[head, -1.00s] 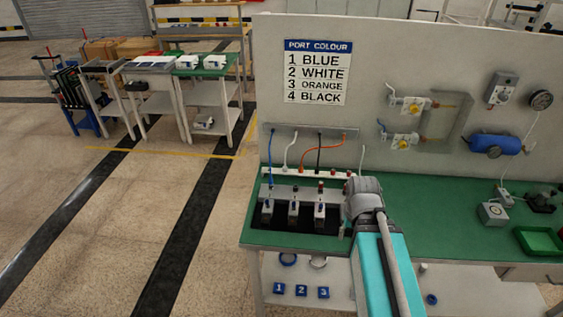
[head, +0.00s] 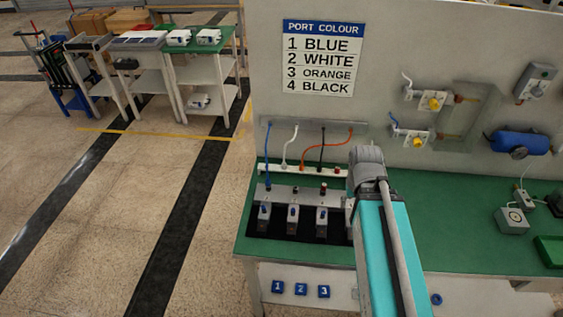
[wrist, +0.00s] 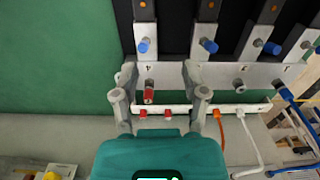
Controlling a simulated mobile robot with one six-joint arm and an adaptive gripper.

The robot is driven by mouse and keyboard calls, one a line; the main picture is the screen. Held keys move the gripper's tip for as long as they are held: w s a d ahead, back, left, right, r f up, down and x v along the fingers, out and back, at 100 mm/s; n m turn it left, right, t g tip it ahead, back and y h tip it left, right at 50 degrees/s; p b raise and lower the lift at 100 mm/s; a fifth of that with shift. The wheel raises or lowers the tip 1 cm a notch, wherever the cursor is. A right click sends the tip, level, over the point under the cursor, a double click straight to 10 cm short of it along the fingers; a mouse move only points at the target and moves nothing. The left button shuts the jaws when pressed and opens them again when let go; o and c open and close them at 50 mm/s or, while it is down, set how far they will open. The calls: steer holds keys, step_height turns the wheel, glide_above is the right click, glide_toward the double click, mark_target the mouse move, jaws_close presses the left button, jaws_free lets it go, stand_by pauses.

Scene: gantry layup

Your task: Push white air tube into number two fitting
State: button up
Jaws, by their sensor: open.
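The white air tube (head: 291,146) hangs from the panel's tube strip and its lower end meets the white rail (head: 300,170). It also shows in the wrist view (wrist: 250,150), right of my gripper. The fitting block (head: 285,194) has the blue tube (head: 267,155) at its left fitting. The fitting beside it (head: 295,189) has no tube; a red plug (head: 323,188) stands further right. My gripper (wrist: 159,72) is open and empty over the block, with a red plug (wrist: 149,93) between its fingers, apart from them. In the head view my arm hides the block's right end.
The orange (head: 325,139) and black (head: 321,153) tubes hang beside the white one. Valves with blue knobs (wrist: 208,45) stand in front of the block. The sign (head: 319,57) lists 2 as white. The green bench (head: 450,215) is clear to the right, up to a gauge box (head: 512,220).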

steer(key=shift+w+d, duration=0.15)
steer(key=shift+o, duration=0.8)
steer(key=w+a+m, duration=0.1)
steer(key=w+a, duration=0.1)
steer(key=w, duration=0.2)
steer(key=w+a+r+m+p, duration=0.1)
steer(key=w+a, duration=0.2)
steer(key=w, duration=0.2)
steer(key=w+a+m, duration=0.2)
steer(key=w, duration=0.2)
steer(key=shift+w+a+r, duration=0.15)
steer(key=shift+w+a, duration=0.2)
steer(key=shift+w, duration=0.05)
steer(key=w+a+r+m+p, duration=0.1)
steer(key=w+a+m, duration=0.4)
steer(key=w+a, duration=0.7)
steer(key=shift+w+a+m, duration=0.3)
steer(key=shift+a, duration=0.8)
